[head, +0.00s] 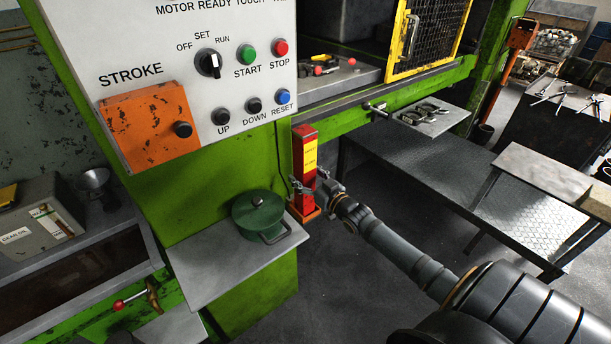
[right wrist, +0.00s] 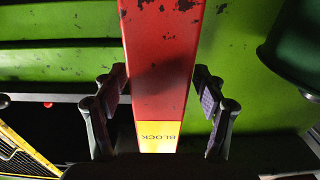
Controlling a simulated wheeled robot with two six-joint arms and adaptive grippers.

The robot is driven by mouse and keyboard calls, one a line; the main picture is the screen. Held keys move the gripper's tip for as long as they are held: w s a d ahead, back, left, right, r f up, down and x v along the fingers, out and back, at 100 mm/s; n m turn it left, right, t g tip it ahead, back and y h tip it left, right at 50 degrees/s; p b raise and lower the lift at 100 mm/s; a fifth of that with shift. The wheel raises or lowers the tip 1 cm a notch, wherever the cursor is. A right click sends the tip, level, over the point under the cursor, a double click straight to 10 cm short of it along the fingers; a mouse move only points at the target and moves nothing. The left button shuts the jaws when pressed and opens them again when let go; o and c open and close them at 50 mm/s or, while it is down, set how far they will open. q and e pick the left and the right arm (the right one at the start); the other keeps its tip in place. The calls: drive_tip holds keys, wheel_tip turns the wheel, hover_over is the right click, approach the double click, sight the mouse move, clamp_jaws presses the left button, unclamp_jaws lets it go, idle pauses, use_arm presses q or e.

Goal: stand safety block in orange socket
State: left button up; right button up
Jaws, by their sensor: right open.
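The safety block (head: 304,150) is a red upright bar with a yellow label, beside the green press post. Its lower end meets the orange socket (head: 304,215), and it looks upright there; how deep it sits cannot be seen. My right gripper (head: 304,187) is at the lower half of the block, its arm coming from the lower right. In the right wrist view the block (right wrist: 160,70) runs between the two open fingers of the gripper (right wrist: 160,92), with a visible gap on each side. My left gripper is not in view.
A green lidded pot (head: 258,215) stands on a grey shelf (head: 205,270) left of the block. The control panel (head: 215,65) is above it. A metal platform (head: 470,190) lies to the right, below a small shelf (head: 440,118) with metal parts.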

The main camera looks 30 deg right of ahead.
drive_tip(key=shift+s+r+p, duration=0.1)
drive_tip(key=shift+r+p, duration=0.1)
drive_tip(key=shift+p, duration=0.1)
drive_tip(key=s+p, duration=0.2)
drive_tip(key=p, duration=0.1)
drive_tip(key=s+p, duration=0.2)
drive_tip(key=shift+d+r, duration=0.2)
drive_tip(key=shift+r, duration=0.1)
drive_tip(key=p, duration=0.2)
approach(310, 176)
drive_tip(key=shift+f, duration=0.4)
